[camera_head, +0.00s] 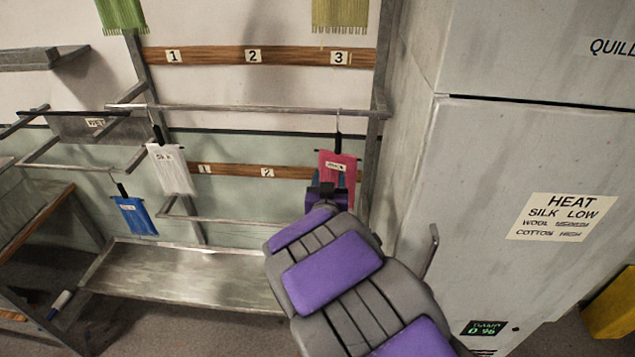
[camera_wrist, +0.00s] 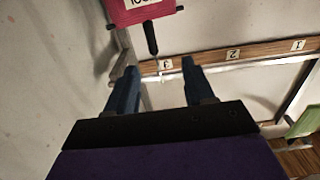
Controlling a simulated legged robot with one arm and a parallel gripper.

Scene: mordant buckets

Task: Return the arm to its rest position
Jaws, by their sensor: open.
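My arm (camera_head: 335,275), grey with purple pads, reaches from the lower right up toward the rack. My gripper (camera_head: 329,182) is at its far end, just below and partly in front of the pink cloth (camera_head: 336,159), which hangs from the rack's upper rail on a black clip. In the wrist view my gripper (camera_wrist: 157,76) shows two blue fingers spread apart with nothing between them. The pink cloth (camera_wrist: 142,8) is beyond the fingertips at the top edge there. I cannot tell whether the fingers touch it.
The metal rack (camera_head: 250,108) has numbered wooden strips. A white cloth (camera_head: 170,168) and a blue cloth (camera_head: 134,215) hang to the left. A large grey cabinet (camera_head: 530,140) with a handle (camera_head: 432,250) stands close on the arm's right. A low metal shelf (camera_head: 180,278) lies left of the arm.

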